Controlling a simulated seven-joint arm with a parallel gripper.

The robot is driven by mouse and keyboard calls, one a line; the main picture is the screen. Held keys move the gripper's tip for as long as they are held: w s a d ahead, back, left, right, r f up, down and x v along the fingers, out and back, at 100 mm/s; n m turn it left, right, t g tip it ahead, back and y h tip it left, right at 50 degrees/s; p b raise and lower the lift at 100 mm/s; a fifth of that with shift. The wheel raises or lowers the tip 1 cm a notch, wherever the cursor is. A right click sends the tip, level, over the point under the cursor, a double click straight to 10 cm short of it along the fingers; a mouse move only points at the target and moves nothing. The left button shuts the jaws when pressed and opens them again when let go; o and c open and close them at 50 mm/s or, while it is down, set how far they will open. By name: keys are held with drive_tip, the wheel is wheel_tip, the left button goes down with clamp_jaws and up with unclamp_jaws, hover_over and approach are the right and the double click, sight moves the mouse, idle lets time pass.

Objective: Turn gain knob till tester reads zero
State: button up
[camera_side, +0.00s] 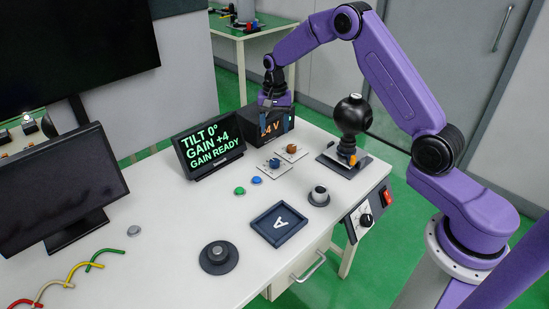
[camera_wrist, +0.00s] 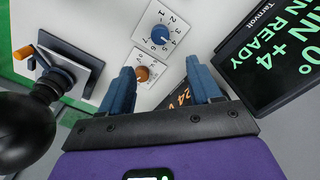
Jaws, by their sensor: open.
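The tester (camera_side: 211,148) is a dark screen reading "TILT 0°", "GAIN +4" and "GAIN READY"; part of it shows in the wrist view (camera_wrist: 270,55). Two small knobs on white plates stand to its right: a blue knob (camera_side: 274,163) on a numbered dial and an orange knob (camera_side: 292,149). I cannot read which is the gain knob. In the wrist view the blue knob (camera_wrist: 159,34) is farther up, and the orange knob (camera_wrist: 143,73) appears between the fingertips, closer to the left one. My gripper (camera_side: 277,124) is open and empty, above and behind the knobs.
A dark "24 V" box (camera_side: 270,110) is close behind the gripper. A black ball on a gimbal stand (camera_side: 352,115) stands right.

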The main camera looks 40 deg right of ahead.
sight(275, 161)
wheel_tip(275, 161, down, 13)
drive_tip(key=shift+f, duration=0.1)
idle(0.3)
drive_tip(key=shift+c, duration=0.3)
drive_tip(key=c, duration=1)
